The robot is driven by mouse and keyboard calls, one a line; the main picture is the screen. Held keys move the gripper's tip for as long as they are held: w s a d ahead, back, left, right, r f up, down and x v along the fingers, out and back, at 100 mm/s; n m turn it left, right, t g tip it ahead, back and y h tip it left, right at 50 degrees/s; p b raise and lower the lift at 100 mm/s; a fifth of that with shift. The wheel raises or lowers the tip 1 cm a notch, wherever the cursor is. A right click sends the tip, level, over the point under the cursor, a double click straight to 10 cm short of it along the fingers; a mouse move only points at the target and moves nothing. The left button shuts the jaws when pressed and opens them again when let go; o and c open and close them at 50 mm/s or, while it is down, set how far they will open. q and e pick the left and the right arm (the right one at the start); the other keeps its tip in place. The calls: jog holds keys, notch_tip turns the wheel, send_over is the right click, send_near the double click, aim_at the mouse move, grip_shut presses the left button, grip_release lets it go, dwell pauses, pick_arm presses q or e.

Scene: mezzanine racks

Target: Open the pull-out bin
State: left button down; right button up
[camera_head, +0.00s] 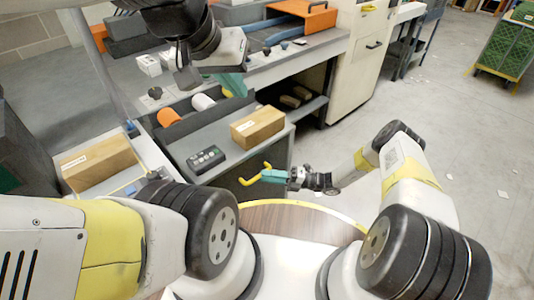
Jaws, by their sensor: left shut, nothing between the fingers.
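The pull-out bin's grey front (278,153) shows below the near edge of a grey worktop, with a yellow C-shaped handle (257,177) on it. My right gripper (267,176), with teal fingers, is at the handle, its tips touching or nearly touching it. Whether its fingers close around the handle is too small to tell. How far the bin is out, and its inside, cannot be seen. My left gripper (236,86), also with teal fingers, is shut and empty above the back of the worktop, well away from the handle.
On the worktop are a cardboard box (257,126) and a dark keypad device (206,159). Behind them lie an orange roll (167,117) and a white roll (202,102). Another cardboard box (97,164) is at left. The floor at right is mostly open, with a green crate cart (506,48) farther off.

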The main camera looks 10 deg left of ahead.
jog(key=shift+s+a+r, duration=0.1)
jog(key=shift+a, duration=0.7)
jog(key=shift+s+a+r, duration=0.1)
jog(key=shift+a, duration=0.65)
grip_shut()
